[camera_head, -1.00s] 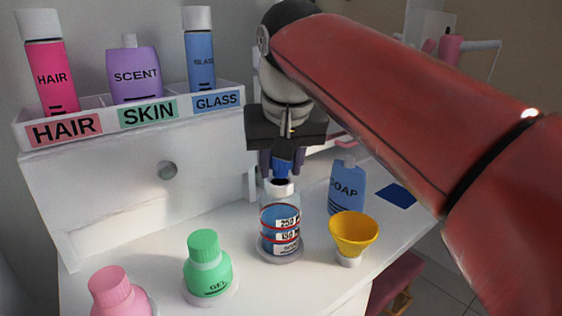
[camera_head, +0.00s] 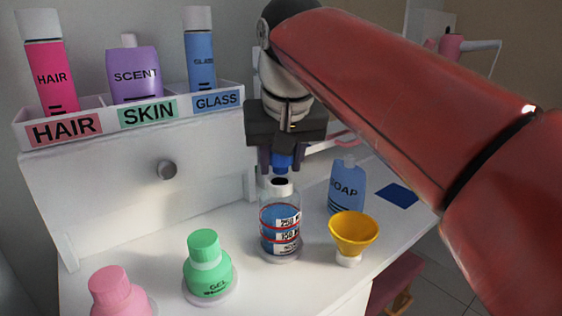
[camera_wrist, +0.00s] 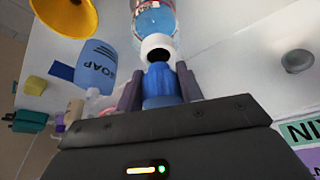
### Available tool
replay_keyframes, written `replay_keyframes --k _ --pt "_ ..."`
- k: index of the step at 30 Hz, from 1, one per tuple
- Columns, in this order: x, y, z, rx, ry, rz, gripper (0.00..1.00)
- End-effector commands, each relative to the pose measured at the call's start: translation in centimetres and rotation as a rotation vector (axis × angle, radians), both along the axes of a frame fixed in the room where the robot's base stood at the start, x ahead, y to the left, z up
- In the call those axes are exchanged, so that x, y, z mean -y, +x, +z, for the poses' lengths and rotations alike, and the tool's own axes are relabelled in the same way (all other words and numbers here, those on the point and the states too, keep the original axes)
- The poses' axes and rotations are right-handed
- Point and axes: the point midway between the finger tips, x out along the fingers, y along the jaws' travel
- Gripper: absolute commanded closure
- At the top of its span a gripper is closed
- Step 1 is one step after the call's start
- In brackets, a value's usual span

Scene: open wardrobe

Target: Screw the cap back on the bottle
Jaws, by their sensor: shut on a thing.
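A clear bottle (camera_head: 281,222) with blue liquid, red rings and a white neck stands upright on the white counter. Its dark mouth is open, and the bottle also shows in the wrist view (camera_wrist: 153,20). My gripper (camera_head: 281,165) is shut on a blue cap (camera_head: 281,160), which is also between the fingers in the wrist view (camera_wrist: 161,86). The cap is just above the bottle's mouth. A small gap shows between them in the head view; they look apart.
A yellow funnel (camera_head: 353,236) and a blue soap bottle (camera_head: 346,188) stand right of the bottle. A green gel bottle (camera_head: 208,264) and a pink bottle (camera_head: 117,292) stand left. A shelf (camera_head: 82,143) with several bottles is behind.

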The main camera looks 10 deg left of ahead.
Motion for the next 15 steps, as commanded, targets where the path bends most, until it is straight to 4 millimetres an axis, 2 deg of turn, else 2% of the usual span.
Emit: replay_keyframes --k 15 --pt "-0.1 0.0 3.2 0.001 0.001 0.001 0.88"
